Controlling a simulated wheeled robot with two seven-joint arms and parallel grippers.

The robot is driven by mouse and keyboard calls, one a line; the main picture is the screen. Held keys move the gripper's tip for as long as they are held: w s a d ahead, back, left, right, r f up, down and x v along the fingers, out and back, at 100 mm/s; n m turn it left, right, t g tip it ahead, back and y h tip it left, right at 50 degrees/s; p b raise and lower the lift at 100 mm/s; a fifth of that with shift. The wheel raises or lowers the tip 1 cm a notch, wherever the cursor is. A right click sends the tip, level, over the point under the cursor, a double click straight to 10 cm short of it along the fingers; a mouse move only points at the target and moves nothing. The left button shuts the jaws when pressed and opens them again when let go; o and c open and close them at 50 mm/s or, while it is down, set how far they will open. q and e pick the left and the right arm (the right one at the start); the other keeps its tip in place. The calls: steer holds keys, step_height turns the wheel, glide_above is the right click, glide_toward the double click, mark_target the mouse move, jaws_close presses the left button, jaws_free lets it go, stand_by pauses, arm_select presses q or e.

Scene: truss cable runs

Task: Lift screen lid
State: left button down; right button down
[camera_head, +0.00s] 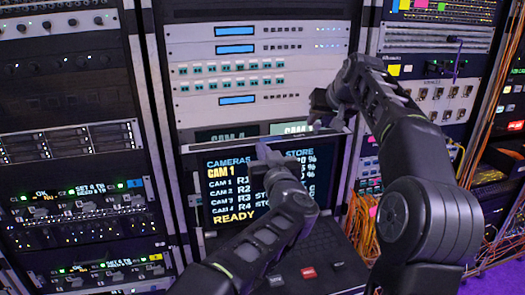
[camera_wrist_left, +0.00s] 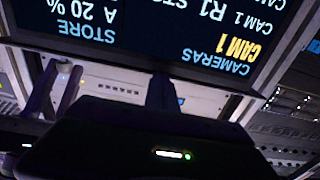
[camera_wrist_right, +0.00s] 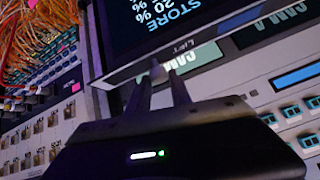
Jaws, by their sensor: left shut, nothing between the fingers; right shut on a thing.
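The screen lid (camera_head: 215,215) stands raised in the middle rack, its lit face showing "CAMERAS" and "STORE" text. It also shows upside down in the left wrist view (camera_wrist_left: 140,40) and at the top of the right wrist view (camera_wrist_right: 125,30). My right gripper (camera_head: 320,122) is shut at the lid's top edge, near its right corner. In the right wrist view its fingers (camera_wrist_right: 160,75) meet the edge beside a "LIFT" label (camera_wrist_right: 187,48); the exact grip is small. My left gripper (camera_head: 264,150) is shut and empty, in front of the screen's upper part; its fingers (camera_wrist_left: 161,92) hide some of it.
A dark panel with red and white buttons (camera_head: 308,272) lies below the screen. Smaller "CAM" displays (camera_head: 290,128) and white rack units (camera_head: 235,90) are behind and above. Orange cables (camera_head: 365,225) hang at the right, and a dark rack (camera_head: 70,150) stands left.

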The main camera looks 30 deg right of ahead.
steer(key=shift+w+a+f, duration=0.1)
steer(key=shift+a+f, duration=0.2)
steer(key=shift+f, duration=0.15)
steer(key=shift+a, duration=0.1)
steer(key=c, duration=1.2)
jaws_free()
steer(key=shift+d+r, duration=0.2)
steer(key=shift+r, duration=0.05)
arm_select(q)
steer(key=shift+x, duration=1)
steer(key=shift+a, duration=0.1)
arm_select(e)
steer(key=shift+r, duration=0.1)
steer(key=v, duration=1.2)
arm_select(q)
steer(key=shift+s, duration=0.2)
arm_select(e)
steer(key=shift+d, duration=0.1)
